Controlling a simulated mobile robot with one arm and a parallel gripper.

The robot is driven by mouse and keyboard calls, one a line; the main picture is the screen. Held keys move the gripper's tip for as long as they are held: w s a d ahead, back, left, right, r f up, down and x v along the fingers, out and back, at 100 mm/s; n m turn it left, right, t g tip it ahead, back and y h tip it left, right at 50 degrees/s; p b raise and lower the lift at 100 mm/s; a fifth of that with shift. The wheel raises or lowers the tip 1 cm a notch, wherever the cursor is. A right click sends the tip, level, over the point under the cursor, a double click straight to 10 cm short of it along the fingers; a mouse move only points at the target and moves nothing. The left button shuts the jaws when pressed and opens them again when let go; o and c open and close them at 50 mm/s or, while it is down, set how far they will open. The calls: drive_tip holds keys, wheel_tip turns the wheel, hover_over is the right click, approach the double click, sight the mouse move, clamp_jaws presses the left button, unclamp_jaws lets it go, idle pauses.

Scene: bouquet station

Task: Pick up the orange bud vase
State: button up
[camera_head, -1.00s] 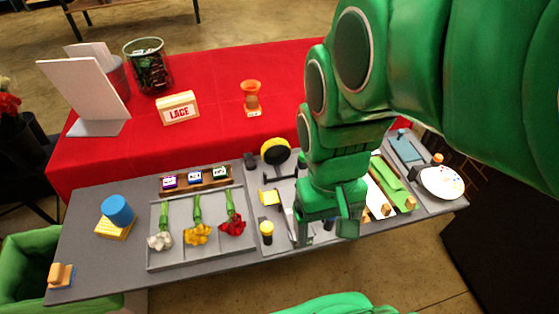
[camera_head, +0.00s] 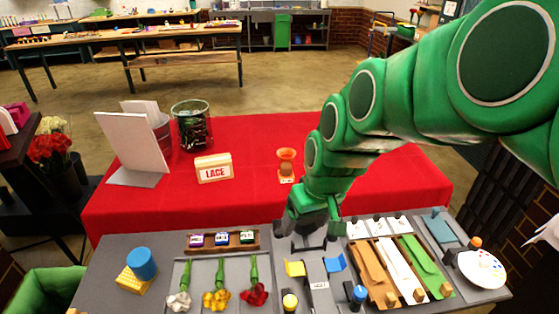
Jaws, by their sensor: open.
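The orange bud vase (camera_head: 286,161) stands upright on the red-clothed table, right of the LACE sign. It has a flared top and a narrow waist, with a small pale label at its foot. My gripper (camera_head: 312,238) is open and points down over the grey workbench, nearer to me than the vase and a little to its right. Nothing shows between its fingers. The vase is clear of my arm, which passes just to its right.
The LACE sign (camera_head: 214,168), a dark glass container (camera_head: 192,126) and a white board (camera_head: 133,143) stand left of the vase. The grey workbench (camera_head: 110,262) in front holds flowers, ribbons and a paint palette (camera_head: 482,269). Red cloth around the vase is bare.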

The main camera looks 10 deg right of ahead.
drive_tip(key=w+a+n+t+y, duration=0.1)
drive_tip(key=w+t, duration=0.2)
drive_tip(key=w, duration=1.2)
drive_tip(key=t, duration=0.3)
approach(289, 159)
drive_tip(key=x, duration=0.5)
drive_tip(key=shift+y, duration=0.3)
drive_tip(key=shift+d+x, duration=0.15)
drive_tip(key=shift+x, duration=1.9)
drive_tip(key=shift+d+x, duration=0.1)
drive_tip(key=shift+x, duration=1.9)
drive_tip(key=shift+w, duration=0.1)
drive_tip(key=shift+c, duration=0.2)
clamp_jaws()
